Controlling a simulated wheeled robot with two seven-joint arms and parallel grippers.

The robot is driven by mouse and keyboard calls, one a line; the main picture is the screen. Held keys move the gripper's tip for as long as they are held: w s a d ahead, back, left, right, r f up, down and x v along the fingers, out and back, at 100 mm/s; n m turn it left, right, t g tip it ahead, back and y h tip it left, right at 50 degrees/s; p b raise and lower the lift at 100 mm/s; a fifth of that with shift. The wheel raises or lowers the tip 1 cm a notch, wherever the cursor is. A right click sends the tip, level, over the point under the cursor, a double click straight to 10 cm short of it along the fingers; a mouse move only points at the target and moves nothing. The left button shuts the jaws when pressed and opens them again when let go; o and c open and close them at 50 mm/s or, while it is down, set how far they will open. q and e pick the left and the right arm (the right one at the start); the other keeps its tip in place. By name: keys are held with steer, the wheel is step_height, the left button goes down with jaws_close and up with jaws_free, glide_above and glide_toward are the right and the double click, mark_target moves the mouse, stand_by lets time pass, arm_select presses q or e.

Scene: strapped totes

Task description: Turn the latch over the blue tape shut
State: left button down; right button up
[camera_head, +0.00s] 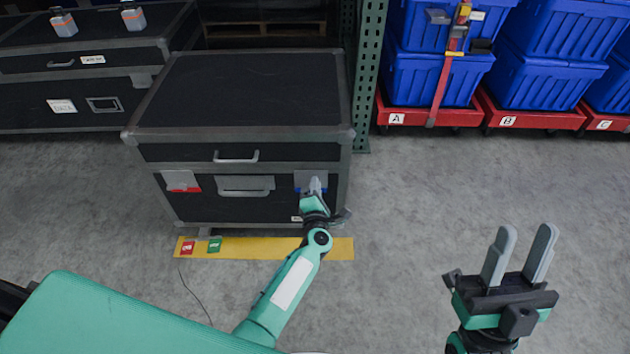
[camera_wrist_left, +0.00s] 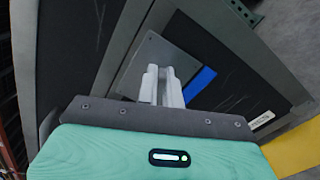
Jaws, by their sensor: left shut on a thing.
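The blue tape (camera_head: 299,189) is a strip on the front of the black case, under a grey latch plate (camera_head: 301,177) on the right side. In the left wrist view the blue tape (camera_wrist_left: 200,84) lies beside the latch plate (camera_wrist_left: 150,55). My left gripper (camera_head: 315,186) is at this latch, its fingers closed together in the left wrist view (camera_wrist_left: 161,82). It is shut on the latch's small grip part, which the fingers mostly hide. I cannot tell the latch's exact turn. My right gripper (camera_head: 520,258) is open and empty over the floor at the right.
The black case (camera_head: 240,90) also has a latch with red tape (camera_head: 183,189) at the left and a handle (camera_head: 246,186) between. A yellow floor strip (camera_head: 265,248) lies in front. Blue totes (camera_head: 425,80) on red dollies stand at the back right. Floor between is clear.

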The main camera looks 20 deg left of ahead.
arm_select(q)
steer(key=m+p, duration=0.1)
steer(key=m, duration=0.1)
steer(key=m+p, duration=0.1)
steer(key=shift+f+m, duration=0.35)
steer(key=shift+m, duration=0.05)
steer(key=shift+f+m, duration=0.1)
steer(key=shift+m, duration=0.3)
arm_select(e)
steer(key=w+a+f+g+h, duration=0.1)
steer(key=w+a+f+g, duration=0.2)
steer(key=w+f+g, duration=0.2)
steer(key=shift+a+f+g, duration=0.4)
steer(key=shift+f+g, duration=0.9)
steer(key=shift+f, duration=0.75)
arm_select(q)
steer(key=c, duration=1.6)
jaws_free()
steer(key=shift+o, duration=0.2)
steer(key=shift+s, duration=0.15)
